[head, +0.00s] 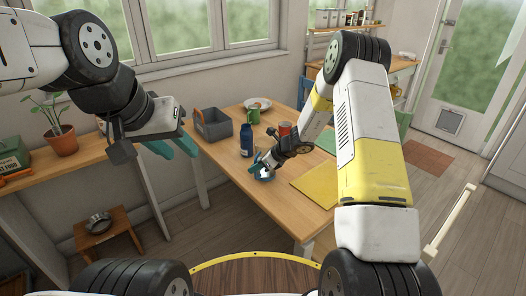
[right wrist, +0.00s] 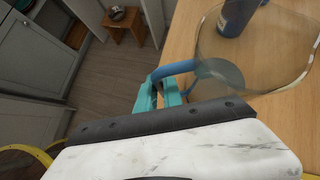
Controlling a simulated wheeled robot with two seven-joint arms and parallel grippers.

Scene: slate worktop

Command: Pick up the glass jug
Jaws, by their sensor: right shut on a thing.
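The glass jug (right wrist: 285,78) is clear, with a blue handle (right wrist: 178,68) and a bluish base, and fills the upper right of the right wrist view. In the head view the jug (head: 265,175) is small, near the table's front edge, partly hidden by my right gripper (head: 258,168). In the right wrist view the teal fingers of my right gripper (right wrist: 160,95) are shut on the jug's handle. I cannot tell whether its base touches the table. My left gripper (head: 172,148) is open and empty, in the air left of the table.
A dark blue bottle (head: 246,140), a grey bin (head: 211,125), a green can (head: 253,115), a red can (head: 285,128) and a plate (head: 257,104) stand behind the jug. A yellow mat (head: 320,184) lies to its right. A low stool (head: 101,222) stands at the left.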

